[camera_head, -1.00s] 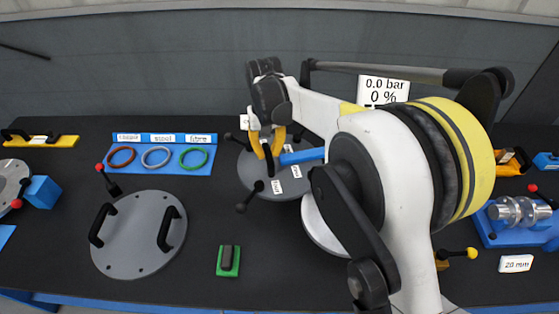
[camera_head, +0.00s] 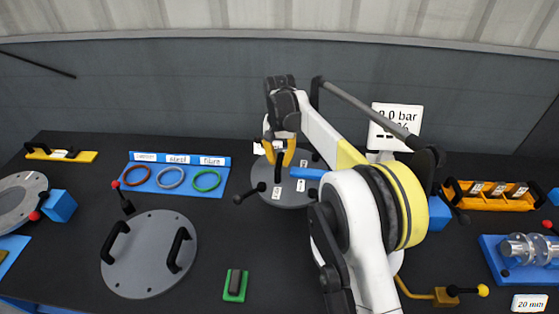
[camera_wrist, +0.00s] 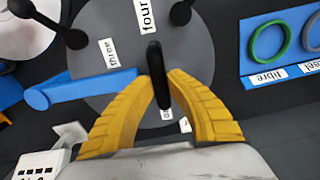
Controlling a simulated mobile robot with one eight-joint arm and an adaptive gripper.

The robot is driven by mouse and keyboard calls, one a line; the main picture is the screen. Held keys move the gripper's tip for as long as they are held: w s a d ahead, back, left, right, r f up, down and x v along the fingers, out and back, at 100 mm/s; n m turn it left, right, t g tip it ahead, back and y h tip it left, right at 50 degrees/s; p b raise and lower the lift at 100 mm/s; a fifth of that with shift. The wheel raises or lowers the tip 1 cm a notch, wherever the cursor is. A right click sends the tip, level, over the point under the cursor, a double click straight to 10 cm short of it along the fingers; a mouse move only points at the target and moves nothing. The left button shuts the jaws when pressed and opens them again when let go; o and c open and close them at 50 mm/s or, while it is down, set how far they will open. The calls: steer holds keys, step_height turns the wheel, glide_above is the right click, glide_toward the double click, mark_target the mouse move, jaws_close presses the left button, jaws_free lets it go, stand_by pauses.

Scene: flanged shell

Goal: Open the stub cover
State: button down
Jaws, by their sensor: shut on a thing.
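The stub cover is a round grey disc (camera_head: 268,188) with white number labels and black swing bolts around it, left of my arm in the head view. A blue bar (camera_head: 306,173) runs from its right side. The cover (camera_wrist: 95,75) fills the upper middle of the wrist view, with its blue bar (camera_wrist: 85,90). It looks flat; a small lift cannot be told. My gripper (camera_head: 279,160), with yellow fingers, is over the disc. In the wrist view my gripper (camera_wrist: 161,88) is shut on the cover's black handle (camera_wrist: 154,60), which stands between the fingertips.
A swing bolt's black knob (camera_head: 238,199) sticks out left of the cover. A blue rack with rings (camera_head: 176,190) and a loose grey disc with two handles (camera_head: 148,262) lie to the left. A green block (camera_head: 235,286) lies in front. A pressure sign (camera_head: 395,125) stands behind my arm.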

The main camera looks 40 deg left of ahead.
steer(key=c, duration=1.3)
jaws_free()
step_height(320, 180, up, 12)
